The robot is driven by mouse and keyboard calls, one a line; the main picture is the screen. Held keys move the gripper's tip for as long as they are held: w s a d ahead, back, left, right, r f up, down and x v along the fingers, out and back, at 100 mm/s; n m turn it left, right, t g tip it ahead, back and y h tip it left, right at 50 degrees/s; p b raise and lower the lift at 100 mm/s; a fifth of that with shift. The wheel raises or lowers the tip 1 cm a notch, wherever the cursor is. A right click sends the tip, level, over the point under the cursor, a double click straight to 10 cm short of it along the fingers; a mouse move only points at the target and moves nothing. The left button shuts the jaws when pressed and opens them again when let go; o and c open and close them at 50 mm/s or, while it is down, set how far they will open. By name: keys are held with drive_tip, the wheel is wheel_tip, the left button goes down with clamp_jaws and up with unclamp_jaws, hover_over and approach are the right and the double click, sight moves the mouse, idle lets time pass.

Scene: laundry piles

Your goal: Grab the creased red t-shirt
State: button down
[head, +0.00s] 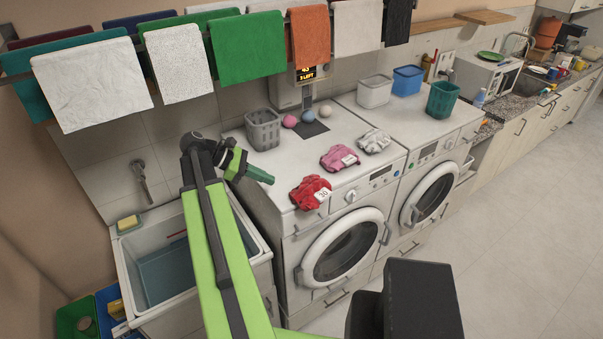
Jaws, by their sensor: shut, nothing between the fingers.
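A crumpled red t-shirt (310,192) lies on top of the left washing machine, at its front edge. A white tag with a number on it rests on the shirt's right side. My gripper (260,175) is up and to the left of the red shirt, apart from it. It looks shut and empty, with its green tip pointing right toward the machine top. A pink crumpled garment (339,158) and a white-grey one (374,141) lie in a row behind and to the right of the red shirt.
A grey basket (263,130) and several small balls stand at the back of the left machine (296,160). White (374,92), blue (407,79) and teal (442,100) containers stand on the right machine. A sink (190,255) is at left. Towels hang above.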

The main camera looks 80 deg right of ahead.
approach(312, 186)
drive_tip(key=s, duration=0.1)
drive_tip(key=s+f, duration=0.1)
drive_tip(key=s, duration=0.1)
drive_tip(key=s+d, duration=0.1)
drive_tip(key=s, duration=0.1)
drive_tip(key=shift+s+d+f, duration=0.1)
drive_tip(key=shift+s+f, duration=0.15)
drive_tip(key=shift+f, duration=0.15)
drive_tip(key=shift+s+d+f+b, duration=0.1)
drive_tip(key=shift+f+b, duration=0.55)
drive_tip(key=shift+f, duration=0.2)
drive_tip(key=shift+a, duration=0.2)
